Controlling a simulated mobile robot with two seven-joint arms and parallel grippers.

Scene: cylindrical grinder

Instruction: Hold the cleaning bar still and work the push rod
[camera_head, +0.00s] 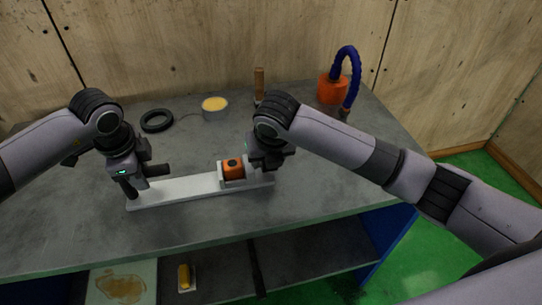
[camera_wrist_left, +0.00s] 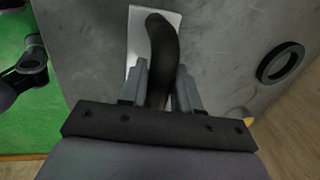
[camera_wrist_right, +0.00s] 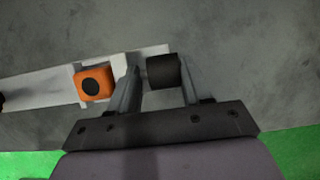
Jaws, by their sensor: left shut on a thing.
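The cleaning bar is a long pale grey bar (camera_head: 188,188) lying on the table, with a black curved handle (camera_wrist_left: 162,40) at its left end. My left gripper (camera_wrist_left: 160,75) is shut on this handle. An orange block (camera_head: 233,168) with a black round spot sits in the bar's right part, and shows in the right wrist view (camera_wrist_right: 94,84). The push rod's black knob (camera_wrist_right: 163,71) is at the bar's right end. My right gripper (camera_wrist_right: 160,78) has its fingers on either side of the knob, with a gap at the left finger. In the head view my right wrist hides the knob.
Behind the bar are a black ring (camera_head: 156,121), a round tin with yellow content (camera_head: 215,106), an upright wooden-handled tool (camera_head: 259,85) and an orange base with a blue hose (camera_head: 332,89). A lower shelf holds a yellow object (camera_head: 184,277). The table's front-left is clear.

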